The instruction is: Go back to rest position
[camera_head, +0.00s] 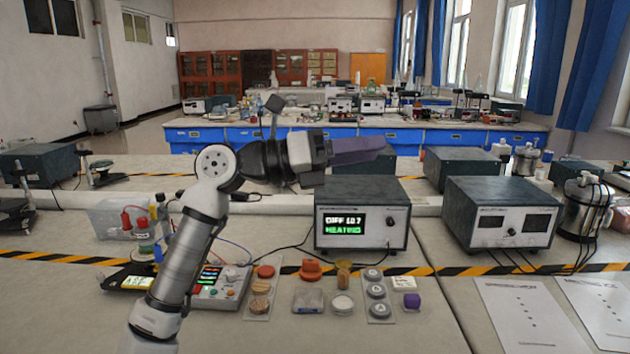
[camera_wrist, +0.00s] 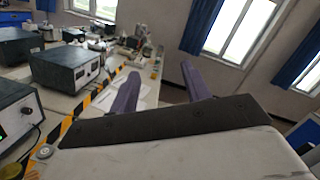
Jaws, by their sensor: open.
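My gripper (camera_head: 358,150) is raised above the bench in the head view, pointing right, with its purple fingers above the heater box. In the wrist view its two purple fingers (camera_wrist: 162,97) stand apart with nothing between them. The gripper is open and empty. My arm rises from the lower left, bends at the elbow and runs level to the right.
The grey heater box (camera_head: 361,213) shows "HEATING". Small pucks and blocks lie before it, with a button panel (camera_head: 217,288) at left. Another instrument box (camera_head: 502,219) and a metal pot (camera_head: 584,208) stand right. Paper sheets (camera_head: 520,315) lie front right.

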